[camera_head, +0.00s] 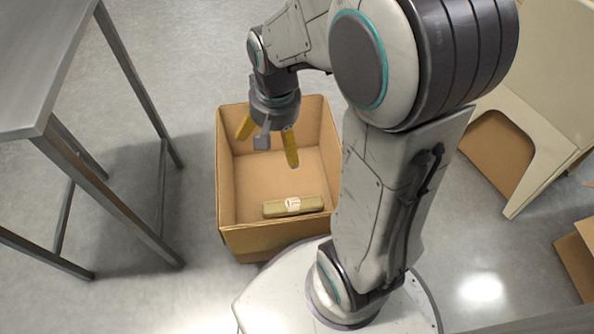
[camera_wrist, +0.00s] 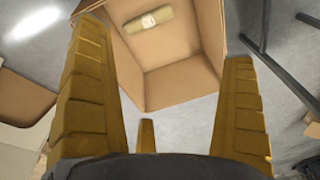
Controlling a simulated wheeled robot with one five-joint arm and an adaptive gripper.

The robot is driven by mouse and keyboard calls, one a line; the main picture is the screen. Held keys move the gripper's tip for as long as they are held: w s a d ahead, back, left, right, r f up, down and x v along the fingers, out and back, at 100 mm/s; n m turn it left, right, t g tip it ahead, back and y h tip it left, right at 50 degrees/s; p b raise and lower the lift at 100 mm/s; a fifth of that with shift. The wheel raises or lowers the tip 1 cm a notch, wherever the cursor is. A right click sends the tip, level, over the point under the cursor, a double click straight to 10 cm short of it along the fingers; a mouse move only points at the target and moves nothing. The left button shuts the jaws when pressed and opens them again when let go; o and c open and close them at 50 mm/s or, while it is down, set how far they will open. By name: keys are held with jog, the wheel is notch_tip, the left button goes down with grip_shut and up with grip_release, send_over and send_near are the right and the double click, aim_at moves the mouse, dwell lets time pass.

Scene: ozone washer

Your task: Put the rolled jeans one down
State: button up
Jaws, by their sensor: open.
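The rolled jeans (camera_head: 293,206) appear as a small olive-tan roll with a pale band around the middle. They lie on the floor of an open cardboard box (camera_head: 228,190), close to its near wall. In the wrist view the roll (camera_wrist: 149,20) shows at the top, inside the box (camera_wrist: 190,82). My gripper (camera_head: 267,145) hangs over the far part of the box, its yellow fingers spread wide. The wrist view shows the fingers (camera_wrist: 160,95) apart with nothing between them. The roll is clear of the fingers.
A grey metal table (camera_head: 40,60) with thin legs stands left of the box. A pale panel-like piece (camera_head: 535,110) and other cardboard boxes (camera_head: 580,255) are at the right. Bare grey floor (camera_head: 190,70) lies between the table and the box.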

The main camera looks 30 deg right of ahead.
jog(key=s+a+r+n, duration=0.1)
jog(key=s+r+n, duration=0.1)
jog(key=s, duration=0.4)
jog(key=s+a+r+n, duration=0.1)
jog(key=s+r+n, duration=0.1)
jog(key=s, duration=0.4)
jog(key=shift+s+n+t, duration=0.2)
jog(key=shift+n+t, duration=0.1)
jog(key=shift+n, duration=0.4)
